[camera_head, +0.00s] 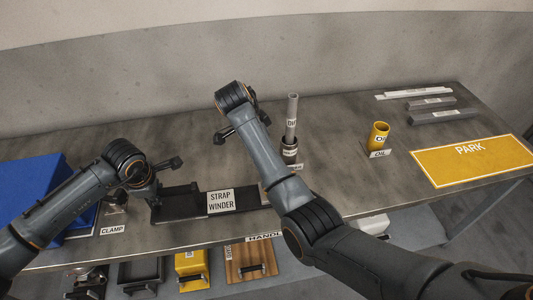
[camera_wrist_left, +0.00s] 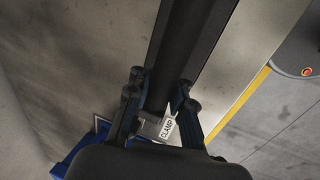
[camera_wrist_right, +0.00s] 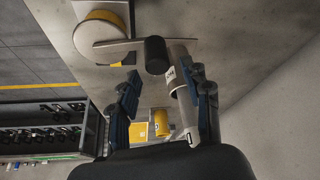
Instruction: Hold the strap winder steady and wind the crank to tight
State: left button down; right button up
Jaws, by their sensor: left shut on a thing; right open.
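The strap winder (camera_head: 186,205) is a dark base with a white label, near the front edge of the bench. My left gripper (camera_head: 158,180) is at its left end. In the left wrist view my left gripper (camera_wrist_left: 160,98) is shut on the winder's black bar (camera_wrist_left: 180,55). In the right wrist view the crank shows as a flat arm (camera_wrist_right: 120,43) with a black knob (camera_wrist_right: 157,56), beside a yellow-and-white drum (camera_wrist_right: 98,36). My right gripper (camera_wrist_right: 163,78) is open, with the knob in line between its fingertips; contact cannot be told. My right arm hides the crank in the head view.
A grey tube (camera_head: 292,110) stands in a dark cup right of my right arm. A yellow oil cup (camera_head: 379,134), metal bars (camera_head: 432,103) and a yellow PARK mat (camera_head: 474,172) lie further right. A blue bin (camera_head: 35,185) is at left. Trays (camera_head: 140,272) sit below the front edge.

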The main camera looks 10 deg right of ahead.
notch_tip(320, 180, up, 8)
jog(key=shift+f, duration=0.15)
jog(key=c, duration=0.6)
jog(key=a+r+n, duration=0.1)
jog(key=n, duration=0.2)
jog(key=w+a+r+n+t, duration=0.1)
jog(key=a+n, duration=0.1)
jog(key=n, duration=0.1)
jog(key=w+a+r+n+t+y, duration=0.1)
jog(key=r+n, duration=0.1)
jog(key=n, duration=0.1)
jog(key=shift+w+a, duration=0.1)
jog(key=shift+a, duration=0.3)
grip_shut()
jog(key=s+a+f+n+g, duration=0.1)
jog(key=s+a+f+n, duration=0.15)
jog(key=n, duration=1.15)
jog(key=s+a+f+n+g, duration=0.15)
jog(key=s+n, duration=0.25)
jog(key=n, duration=0.9)
jog(key=w+d+f, duration=0.2)
jog(key=d+f, duration=0.3)
jog(key=f, duration=0.3)
jog(key=shift+w+d+f+y, duration=0.25)
jog(key=shift+w+f+y, duration=0.05)
jog(key=shift+w+f, duration=0.1)
